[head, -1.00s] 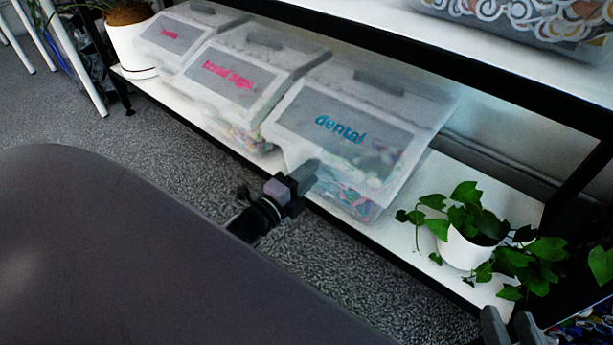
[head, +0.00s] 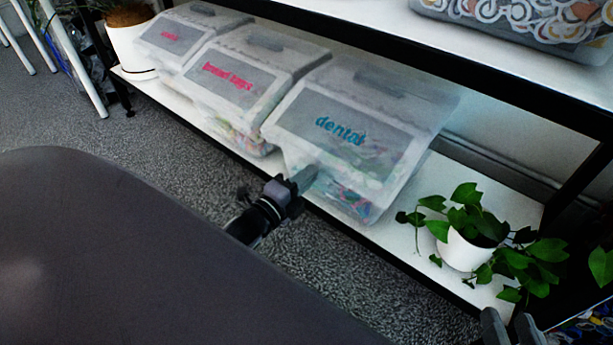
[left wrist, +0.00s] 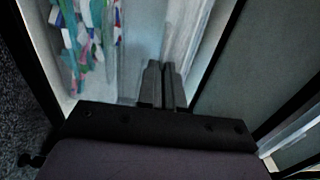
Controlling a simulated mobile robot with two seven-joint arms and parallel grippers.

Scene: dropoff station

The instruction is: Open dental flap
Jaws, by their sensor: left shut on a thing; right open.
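The dental bin (head: 345,190) is a clear plastic box on the low white shelf. Its front flap (head: 300,110) has a grey panel with "dental" in blue letters and looks closed. My left gripper (head: 304,179) is at the bin's front, by the flap's lower edge. Its fingers are shut, apparently on the flap's edge; the contact is too small to make out. In the left wrist view the fingers (left wrist: 162,85) are close together against pale translucent plastic, with colourful contents to the left. My right gripper (head: 510,330) is open and empty at the bottom right, partly cut off.
Two similar bins with pink lettering, one reading "bread tags" (head: 228,78), stand to the left. A potted ivy (head: 465,250) stands on the shelf to the right. A shelf above (head: 400,25) overhangs the bins. Grey carpet lies in front.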

